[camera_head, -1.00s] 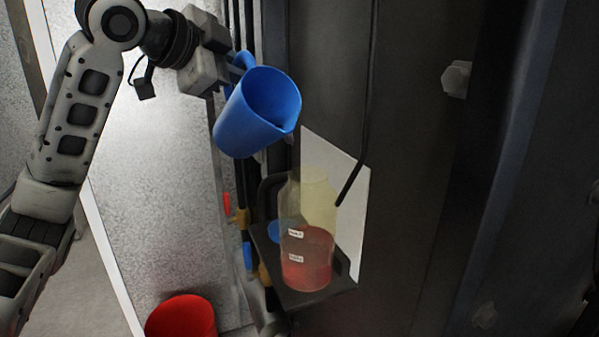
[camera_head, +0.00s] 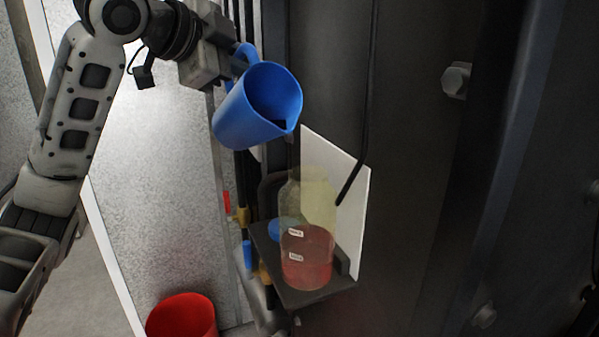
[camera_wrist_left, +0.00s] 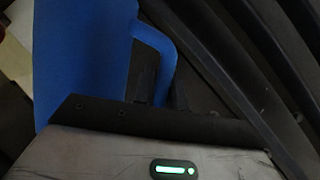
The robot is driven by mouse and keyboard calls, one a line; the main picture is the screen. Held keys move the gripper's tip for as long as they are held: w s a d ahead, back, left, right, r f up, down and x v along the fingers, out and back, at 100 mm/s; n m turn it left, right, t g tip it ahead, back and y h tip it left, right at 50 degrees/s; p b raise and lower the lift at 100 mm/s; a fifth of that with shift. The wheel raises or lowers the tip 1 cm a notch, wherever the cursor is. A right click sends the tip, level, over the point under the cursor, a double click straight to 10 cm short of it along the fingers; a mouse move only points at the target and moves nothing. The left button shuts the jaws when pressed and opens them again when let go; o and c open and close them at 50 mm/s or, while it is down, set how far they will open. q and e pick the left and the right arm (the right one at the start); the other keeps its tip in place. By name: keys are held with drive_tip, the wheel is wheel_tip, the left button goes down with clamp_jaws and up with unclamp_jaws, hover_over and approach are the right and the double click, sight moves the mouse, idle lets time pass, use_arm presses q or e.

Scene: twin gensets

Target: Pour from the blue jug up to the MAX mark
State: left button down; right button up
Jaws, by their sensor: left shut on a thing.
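The blue jug (camera_head: 240,115) is held in the air, tilted to the right, its spout above the tank. My left gripper (camera_head: 238,60) is shut on its handle. In the wrist view the jug (camera_wrist_left: 85,50) and its handle show beside the fingers (camera_wrist_left: 160,88). No falling stream is visible. The clear, yellowish tank (camera_head: 312,195) stands upright on a dark bracket (camera_head: 325,295), below and right of the jug. It holds red liquid (camera_head: 308,265), its surface near the upper of two small white labels (camera_head: 296,233). The label print is too small to read. My right gripper is not in view.
A red bucket (camera_head: 182,317) stands at the bottom left. A blue round thing (camera_head: 275,229) is partly hidden behind the tank. A dark wall with bolts (camera_head: 457,80) fills the right.

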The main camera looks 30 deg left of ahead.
sight(256, 82)
use_arm(q)
drive_tip(key=shift+s+d+r+m+t+y, duration=0.2)
drive_tip(key=shift+d+r+m, duration=0.2)
drive_tip(key=shift+r, duration=0.2)
drive_tip(key=shift+s+d+r+m+t+y, duration=0.2)
drive_tip(key=shift+d+r+m, duration=0.2)
drive_tip(key=shift+r, duration=0.15)
idle(2.4)
drive_tip(key=shift+r, duration=0.3)
idle(0.7)
drive_tip(key=shift+s+d+r+m+t+y, duration=0.3)
drive_tip(key=shift+d+r+m+y, duration=0.1)
drive_tip(key=shift+d+r+m, duration=0.25)
idle(1.7)
drive_tip(key=shift+w+a+f, duration=0.1)
drive_tip(key=shift+f, duration=0.1)
drive_tip(key=a+f+n, duration=0.1)
drive_tip(key=a, duration=0.1)
drive_tip(key=w+a+f+n+g+h, duration=0.1)
drive_tip(key=f, duration=0.1)
drive_tip(key=shift+w+a, duration=0.15)
drive_tip(key=shift+a, duration=0.2)
drive_tip(key=shift+w+a+f+n+g+h, duration=0.2)
drive_tip(key=shift+f+n+h, duration=0.1)
drive_tip(key=shift+f+n, duration=0.25)
drive_tip(key=shift+w+a+f+n+g+h, duration=0.1)
drive_tip(key=shift+a+f+n+g+h, duration=0.2)
drive_tip(key=shift+f, duration=0.35)
